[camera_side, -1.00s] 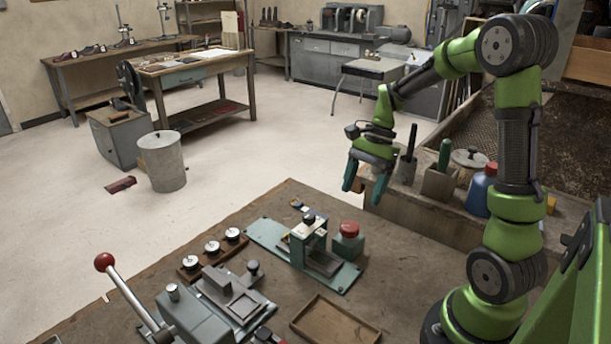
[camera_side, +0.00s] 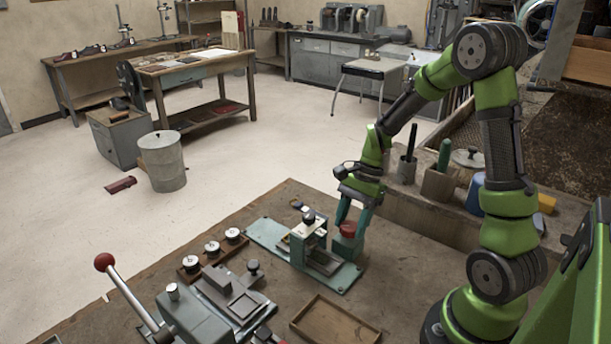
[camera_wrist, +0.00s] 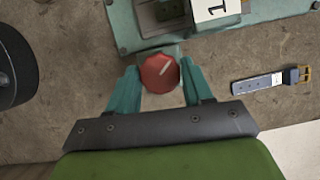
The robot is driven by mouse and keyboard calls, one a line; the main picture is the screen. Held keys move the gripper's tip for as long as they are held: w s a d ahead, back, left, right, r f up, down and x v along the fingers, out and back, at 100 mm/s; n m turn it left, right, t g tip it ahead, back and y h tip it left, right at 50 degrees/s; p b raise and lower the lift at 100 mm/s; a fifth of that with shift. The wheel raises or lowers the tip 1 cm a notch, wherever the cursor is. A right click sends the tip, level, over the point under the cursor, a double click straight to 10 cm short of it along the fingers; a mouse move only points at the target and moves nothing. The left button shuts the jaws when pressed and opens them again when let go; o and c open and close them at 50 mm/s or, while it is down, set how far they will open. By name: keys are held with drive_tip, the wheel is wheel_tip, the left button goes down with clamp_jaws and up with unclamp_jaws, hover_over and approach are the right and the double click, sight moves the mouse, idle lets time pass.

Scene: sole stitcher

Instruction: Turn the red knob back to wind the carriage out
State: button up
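The red knob (camera_side: 348,229) sits on a small green block at the right side of the teal stitcher fixture (camera_side: 262,234). In the wrist view the knob (camera_wrist: 157,76) shows a white mark slanting to the upper right. My gripper (camera_side: 353,216) points down at the knob, with its fingertips about at knob height. In the wrist view the two teal fingers of my gripper (camera_wrist: 160,80) stand one on each side of the knob, with a small gap visible. The carriage is hard to make out in the fixture.
A strap with a buckle (camera_wrist: 272,82) lies on the bench beside the fixture. A wooden tray (camera_side: 335,322) lies in front, and a lever press with a red ball (camera_side: 104,262) stands at the left. Several round white-topped pieces sit in a rack (camera_side: 190,274).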

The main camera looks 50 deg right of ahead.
drive_tip(key=c, duration=0.6)
drive_tip(key=shift+o, duration=0.2)
